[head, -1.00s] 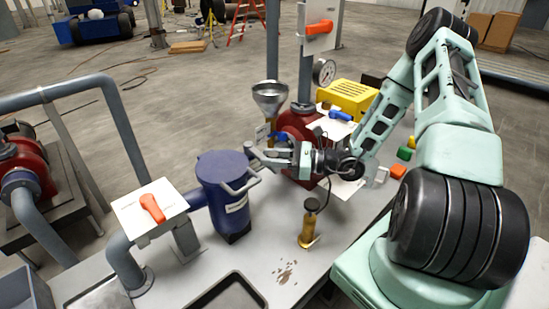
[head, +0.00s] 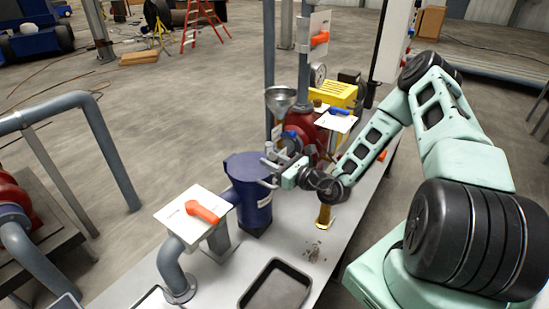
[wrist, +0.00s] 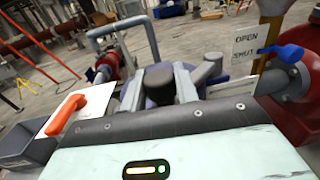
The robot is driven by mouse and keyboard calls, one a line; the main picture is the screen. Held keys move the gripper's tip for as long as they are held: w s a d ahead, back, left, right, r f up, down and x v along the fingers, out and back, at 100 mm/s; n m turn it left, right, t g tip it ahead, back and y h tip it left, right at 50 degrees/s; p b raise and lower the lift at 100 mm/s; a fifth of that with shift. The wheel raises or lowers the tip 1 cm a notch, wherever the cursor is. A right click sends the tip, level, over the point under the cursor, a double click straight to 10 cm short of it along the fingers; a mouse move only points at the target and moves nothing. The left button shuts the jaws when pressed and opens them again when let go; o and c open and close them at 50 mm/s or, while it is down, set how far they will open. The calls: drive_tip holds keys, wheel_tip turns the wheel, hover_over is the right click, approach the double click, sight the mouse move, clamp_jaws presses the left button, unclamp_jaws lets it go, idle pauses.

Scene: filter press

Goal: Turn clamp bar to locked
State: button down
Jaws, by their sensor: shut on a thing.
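The blue filter vessel (head: 252,214) stands upright on the bench in the middle of the head view, with a round blue lid (head: 243,163). The exact contact is too small to see in the head view.
An orange-handled valve plate (head: 183,211) stands left of the vessel, and a black tray (head: 276,288) lies in front. A metal funnel (head: 280,97), red pump (head: 301,120) and yellow box (head: 335,92) stand behind. A brass-coloured cylinder (head: 324,216) stands to the right.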

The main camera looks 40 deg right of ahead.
drive_tip(key=shift+w+a+m+h, duration=0.2)
drive_tip(key=shift+a+m+h, duration=0.2)
drive_tip(key=shift+h, duration=0.2)
drive_tip(key=c, duration=1.1)
unclamp_jaws()
drive_tip(key=b+v, duration=0.1)
drive_tip(key=v, duration=1.6)
drive_tip(key=shift+s+f, duration=0.2)
drive_tip(key=shift+d, duration=0.1)
drive_tip(key=shift+c, duration=0.2)
